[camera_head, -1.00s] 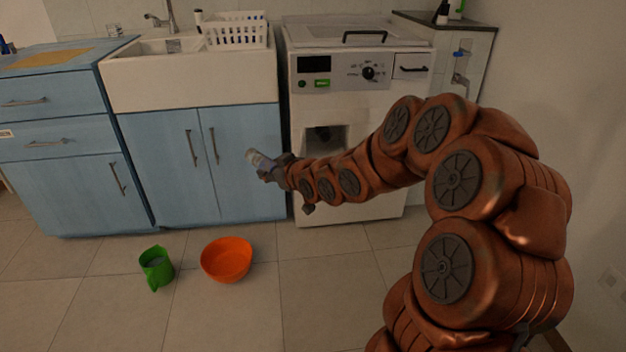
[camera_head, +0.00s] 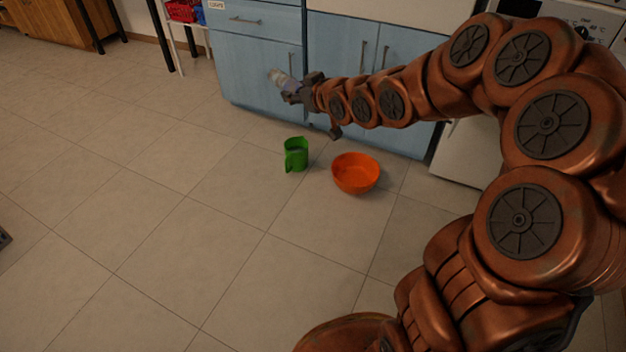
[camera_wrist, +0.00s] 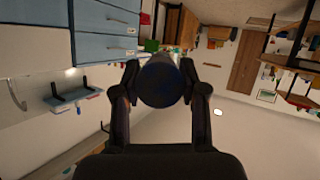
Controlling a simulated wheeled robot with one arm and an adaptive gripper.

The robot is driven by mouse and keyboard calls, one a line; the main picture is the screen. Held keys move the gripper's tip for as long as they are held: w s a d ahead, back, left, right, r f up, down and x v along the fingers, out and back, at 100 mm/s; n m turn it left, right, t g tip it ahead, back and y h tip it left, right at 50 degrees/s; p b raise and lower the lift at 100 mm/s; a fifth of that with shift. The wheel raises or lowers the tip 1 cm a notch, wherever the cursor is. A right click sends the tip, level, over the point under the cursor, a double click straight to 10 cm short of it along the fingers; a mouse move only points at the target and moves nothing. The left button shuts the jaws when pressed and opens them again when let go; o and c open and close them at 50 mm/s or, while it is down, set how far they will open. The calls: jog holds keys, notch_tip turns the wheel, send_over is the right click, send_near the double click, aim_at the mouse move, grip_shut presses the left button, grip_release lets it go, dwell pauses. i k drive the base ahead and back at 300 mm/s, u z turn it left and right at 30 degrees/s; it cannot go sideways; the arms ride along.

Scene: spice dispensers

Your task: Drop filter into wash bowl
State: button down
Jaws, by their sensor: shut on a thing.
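My gripper (camera_head: 290,88) is shut on the filter (camera_head: 279,77), a pale grey-blue cylinder held in the air in front of the blue cabinets in the head view. In the wrist view the filter (camera_wrist: 160,81) shows as a dark round end between the two fingers of my gripper (camera_wrist: 159,88). An orange bowl (camera_head: 356,173) stands on the floor, below and to the right of my gripper in the picture, apart from it. It looks empty. I cannot tell whether it is the wash bowl. The white sink is mostly out of the head view.
A green jug (camera_head: 296,155) stands on the floor just left of the orange bowl. Blue cabinets (camera_head: 258,75) line the back, with a white appliance (camera_head: 467,150) at the right. The tiled floor (camera_head: 150,200) to the left and front is clear.

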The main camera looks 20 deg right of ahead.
aim_at(347, 179)
jog(key=u, duration=0.85)
jog(key=i, duration=2.9)
jog(key=z, duration=2.75)
